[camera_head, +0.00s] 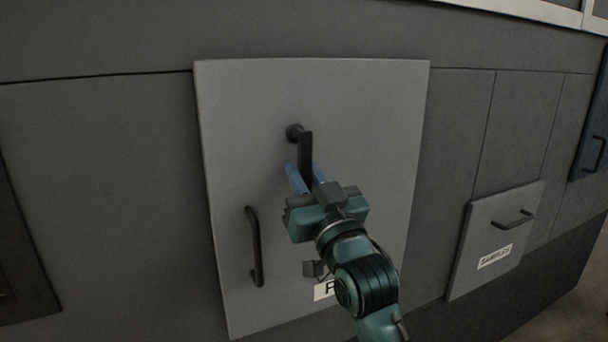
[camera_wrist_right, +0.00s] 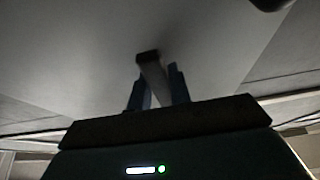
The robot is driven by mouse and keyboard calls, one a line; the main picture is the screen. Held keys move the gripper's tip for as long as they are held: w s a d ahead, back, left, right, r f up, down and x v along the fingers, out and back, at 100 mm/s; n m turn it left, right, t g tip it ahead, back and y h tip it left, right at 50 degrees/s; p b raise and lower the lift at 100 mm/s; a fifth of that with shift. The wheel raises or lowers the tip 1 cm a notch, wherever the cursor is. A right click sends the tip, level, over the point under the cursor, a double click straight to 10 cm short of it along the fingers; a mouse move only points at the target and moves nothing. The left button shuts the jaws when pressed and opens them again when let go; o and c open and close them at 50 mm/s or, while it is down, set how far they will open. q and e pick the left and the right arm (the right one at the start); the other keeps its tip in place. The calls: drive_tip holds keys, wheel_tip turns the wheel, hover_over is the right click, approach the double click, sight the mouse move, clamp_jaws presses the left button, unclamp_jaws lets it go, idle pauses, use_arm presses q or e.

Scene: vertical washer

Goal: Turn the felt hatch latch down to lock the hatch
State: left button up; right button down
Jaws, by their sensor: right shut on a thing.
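The grey hatch (camera_head: 235,130) stands in the dark wall, its face flush against the surround as far as I can see. Its black latch (camera_head: 306,148) has a round pivot at the upper left, and its bar points down from there. My right gripper (camera_head: 305,170) has its blue fingers closed on the lower part of the bar. In the right wrist view the latch (camera_wrist_right: 150,62) stands between the two fingers. A label on the hatch (camera_head: 323,290) is mostly hidden behind my right arm. My left gripper is out of view.
A black pull handle (camera_head: 254,246) is fixed to the hatch, left of my right gripper. A smaller grey panel marked SAMPLES (camera_head: 480,230), with its own handle, is at the right. Blue panel (camera_head: 592,135) at the far right edge. The hatch face around the latch is clear.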

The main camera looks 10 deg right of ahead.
drive_tip(key=c, duration=1.3)
unclamp_jaws()
drive_tip(key=shift+s, duration=0.1)
use_arm(q)
drive_tip(key=b, duration=0.1)
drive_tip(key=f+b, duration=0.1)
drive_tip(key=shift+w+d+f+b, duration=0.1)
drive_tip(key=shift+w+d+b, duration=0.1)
drive_tip(key=shift+b, duration=0.2)
use_arm(e)
drive_tip(key=v, duration=1.3)
drive_tip(key=shift+f, duration=0.1)
